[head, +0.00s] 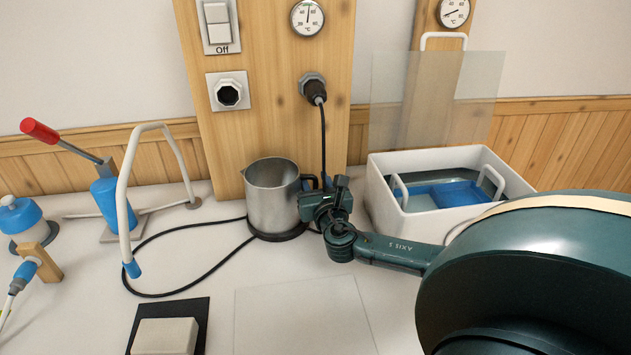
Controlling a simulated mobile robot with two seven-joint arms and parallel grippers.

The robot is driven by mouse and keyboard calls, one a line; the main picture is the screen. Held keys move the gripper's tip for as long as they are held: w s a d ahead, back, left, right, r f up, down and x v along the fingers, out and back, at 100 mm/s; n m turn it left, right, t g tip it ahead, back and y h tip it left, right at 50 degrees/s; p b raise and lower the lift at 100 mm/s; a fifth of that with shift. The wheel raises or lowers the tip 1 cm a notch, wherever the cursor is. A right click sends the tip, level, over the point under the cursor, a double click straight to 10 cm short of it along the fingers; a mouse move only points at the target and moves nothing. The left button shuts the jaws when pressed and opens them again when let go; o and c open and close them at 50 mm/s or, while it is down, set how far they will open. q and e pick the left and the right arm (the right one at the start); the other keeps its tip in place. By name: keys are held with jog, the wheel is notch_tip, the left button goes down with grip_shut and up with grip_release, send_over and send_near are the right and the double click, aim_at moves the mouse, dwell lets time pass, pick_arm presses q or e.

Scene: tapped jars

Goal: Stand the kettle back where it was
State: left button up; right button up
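The kettle (270,200) is a grey metal jug with a spout at its left and a dark handle (309,182) at its right. It looks upright, over a dark round base (277,235) in front of the wooden panel. I cannot tell whether it rests fully on that base. My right gripper (318,203) is at the handle side of the kettle, partly covering the handle. Its fingers overlap the handle, so whether they are closed on it is unclear. My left gripper is not in view.
A white tub (405,222) with a blue item stands right of the kettle. A white bent pipe (126,190) and a red-handled lever (40,131) stand left. A black cable (165,293) crosses the table. A clear sheet (300,315) and black pad (140,312) lie in front.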

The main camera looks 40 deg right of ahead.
pick_arm(q)
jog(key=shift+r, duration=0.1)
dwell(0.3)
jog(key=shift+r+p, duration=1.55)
jog(key=shift+p, duration=0.15)
pick_arm(e)
jog(key=v, duration=0.8)
jog(key=v, duration=1.2)
jog(key=shift+s+a+f, duration=0.1)
jog(key=shift+s+a, duration=0.05)
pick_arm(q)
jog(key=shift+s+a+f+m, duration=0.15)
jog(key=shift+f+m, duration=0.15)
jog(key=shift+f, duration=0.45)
pick_arm(e)
jog(key=shift+s+a, duration=0.2)
jog(key=shift+s, duration=0.15)
